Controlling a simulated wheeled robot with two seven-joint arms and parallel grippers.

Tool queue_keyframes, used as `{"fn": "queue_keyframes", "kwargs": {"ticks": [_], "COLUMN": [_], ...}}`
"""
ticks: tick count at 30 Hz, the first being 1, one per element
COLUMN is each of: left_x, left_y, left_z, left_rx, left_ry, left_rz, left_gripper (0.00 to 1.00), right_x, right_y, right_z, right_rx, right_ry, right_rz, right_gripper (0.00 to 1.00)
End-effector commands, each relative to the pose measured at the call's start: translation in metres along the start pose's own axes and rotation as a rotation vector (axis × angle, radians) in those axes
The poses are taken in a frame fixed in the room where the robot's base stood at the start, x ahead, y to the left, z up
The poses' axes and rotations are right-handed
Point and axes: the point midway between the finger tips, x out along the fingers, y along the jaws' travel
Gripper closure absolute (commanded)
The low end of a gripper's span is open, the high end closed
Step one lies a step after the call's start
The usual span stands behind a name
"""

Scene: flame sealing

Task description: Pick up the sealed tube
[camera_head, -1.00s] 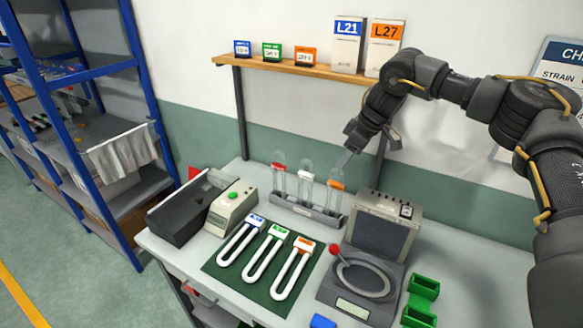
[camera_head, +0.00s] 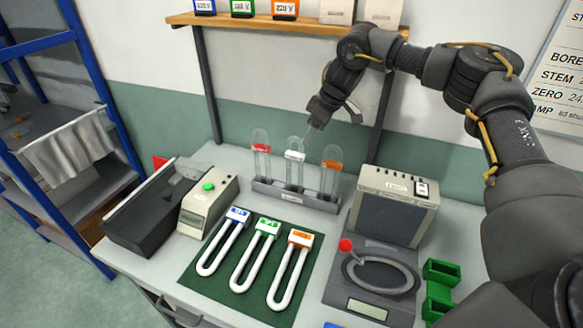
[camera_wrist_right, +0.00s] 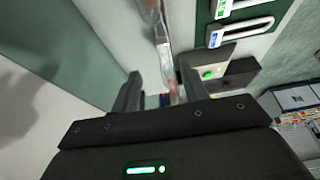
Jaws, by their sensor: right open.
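Three clear glass tubes stand upright in a grey rack (camera_head: 265,190) at the back of the bench: one with a red band (camera_head: 261,148), one with a white band (camera_head: 295,156) and one with an orange band (camera_head: 332,165). I cannot tell which one is sealed. My right gripper (camera_head: 311,133) is open, just above and behind the rack, near the top of the white-banded tube. In the right wrist view, its spread fingers (camera_wrist_right: 160,86) have tubes beyond and between them, and nothing is visibly gripped. My left gripper is not in view.
A green mat (camera_head: 205,278) with several white U-shaped pieces lies in front of the rack. A grey box with a green button (camera_head: 208,205) and a dark tray (camera_head: 150,220) stand left. A grey device with a red knob (camera_head: 372,280) and green holders (camera_head: 440,285) stand right. A shelf (camera_head: 210,20) hangs above.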

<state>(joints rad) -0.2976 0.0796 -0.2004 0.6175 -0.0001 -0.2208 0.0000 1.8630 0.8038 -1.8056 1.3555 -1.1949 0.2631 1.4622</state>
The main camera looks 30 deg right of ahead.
Motion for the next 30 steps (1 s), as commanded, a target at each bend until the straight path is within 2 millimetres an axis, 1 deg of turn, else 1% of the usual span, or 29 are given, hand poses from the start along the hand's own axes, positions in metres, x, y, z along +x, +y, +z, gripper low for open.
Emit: {"fn": "queue_keyframes", "kwargs": {"ticks": [1,3,7,9,12,14,17,22,24,27,30], "left_x": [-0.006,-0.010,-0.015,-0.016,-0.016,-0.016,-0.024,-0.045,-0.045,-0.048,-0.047], "left_y": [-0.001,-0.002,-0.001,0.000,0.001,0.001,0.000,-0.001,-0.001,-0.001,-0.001], "left_z": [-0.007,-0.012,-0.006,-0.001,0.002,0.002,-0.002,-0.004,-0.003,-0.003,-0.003], "left_rx": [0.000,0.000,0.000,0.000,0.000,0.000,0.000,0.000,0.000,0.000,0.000], "left_ry": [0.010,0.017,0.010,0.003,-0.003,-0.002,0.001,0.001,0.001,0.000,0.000], "left_rz": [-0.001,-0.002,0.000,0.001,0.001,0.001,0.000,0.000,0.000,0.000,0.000], "left_gripper": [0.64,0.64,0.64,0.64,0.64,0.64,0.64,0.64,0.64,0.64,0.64], "right_x": [0.005,0.017,0.034,0.040,0.044,0.045,0.049,0.071,0.083,0.092,0.096], "right_y": [0.000,-0.001,0.000,-0.001,-0.001,-0.001,-0.002,-0.004,-0.003,-0.003,-0.003], "right_z": [0.001,0.002,0.001,0.001,0.001,0.001,0.002,0.008,0.008,0.008,0.009], "right_rx": [0.001,0.001,0.001,0.000,-0.001,-0.001,-0.001,-0.001,0.000,0.000,0.000], "right_ry": [-0.004,-0.004,-0.002,-0.002,0.000,0.000,-0.003,-0.005,-0.003,-0.002,-0.001], "right_rz": [-0.001,-0.001,0.000,0.000,0.000,0.000,-0.001,-0.001,-0.001,0.000,0.000], "right_gripper": [0.55,0.55,0.55,0.55,0.55,0.55,0.55,0.55,0.55,0.55,0.55]}}
